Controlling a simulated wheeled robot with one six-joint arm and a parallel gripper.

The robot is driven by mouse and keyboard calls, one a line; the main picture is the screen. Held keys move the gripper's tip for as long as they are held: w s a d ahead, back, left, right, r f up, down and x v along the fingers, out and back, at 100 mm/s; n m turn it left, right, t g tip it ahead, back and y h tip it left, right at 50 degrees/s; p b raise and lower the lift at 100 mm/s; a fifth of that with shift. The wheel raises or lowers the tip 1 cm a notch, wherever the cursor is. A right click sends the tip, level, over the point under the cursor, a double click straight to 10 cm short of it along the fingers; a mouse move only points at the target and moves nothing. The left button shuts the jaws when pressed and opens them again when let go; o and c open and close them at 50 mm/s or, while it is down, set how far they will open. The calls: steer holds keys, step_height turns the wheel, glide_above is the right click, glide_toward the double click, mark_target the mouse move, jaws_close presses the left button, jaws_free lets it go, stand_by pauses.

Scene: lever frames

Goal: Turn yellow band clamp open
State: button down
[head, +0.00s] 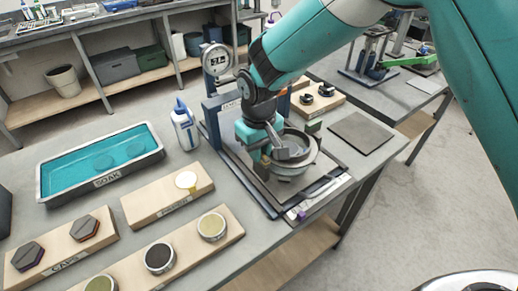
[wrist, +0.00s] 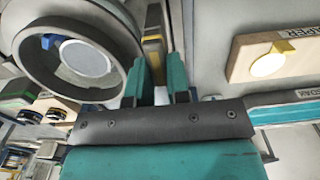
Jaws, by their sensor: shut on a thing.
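My gripper (head: 262,140) reaches down to the left side of a round grey metal housing (head: 297,160) on a dark-framed stand. In the wrist view, my two teal fingers (wrist: 160,76) stand close together beside the round housing's thick dark rim (wrist: 105,95). The yellow band clamp (wrist: 153,50) shows as a narrow yellow strip at the fingertips, next to the rim. My gripper is shut on it. The fingers hide much of the clamp, so its angle cannot be told. A pale disc (wrist: 86,58) sits inside the ring.
A round gauge (head: 217,59) on a blue post stands behind my gripper. A white bottle (head: 185,127) and a teal soak tray (head: 100,163) are to the left. A dark mat (head: 362,133) lies clear at right.

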stand_by(0.3)
steer(key=c, duration=1.1)
jaws_free()
